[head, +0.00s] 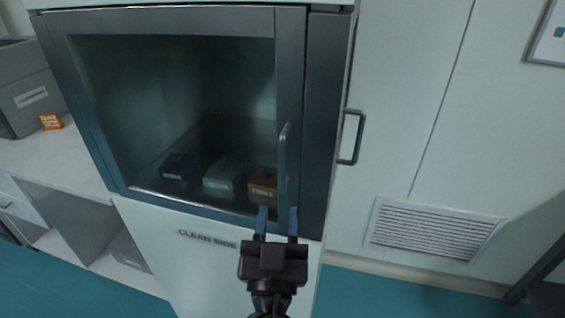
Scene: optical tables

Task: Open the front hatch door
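The front hatch door (292,100) is a grey-framed glass door on a white cabinet marked "CLEAN SIDE". It looks shut. Its vertical bar handle (283,160) is on the right part of the frame. My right gripper (276,222) is in front of the door's lower right corner, just below the handle. Its two blue-tipped fingers are apart and point up, with nothing seen between them. I cannot tell whether the fingertips touch the door. My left gripper is out of view.
Behind the glass sit a dark blue box (179,168), a grey-green box (222,175) and an orange-brown box (263,184). A second handle (351,137) sticks out right of the door. A counter (50,158) with grey bins (32,95) is at left. A wall vent (432,229) is at right.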

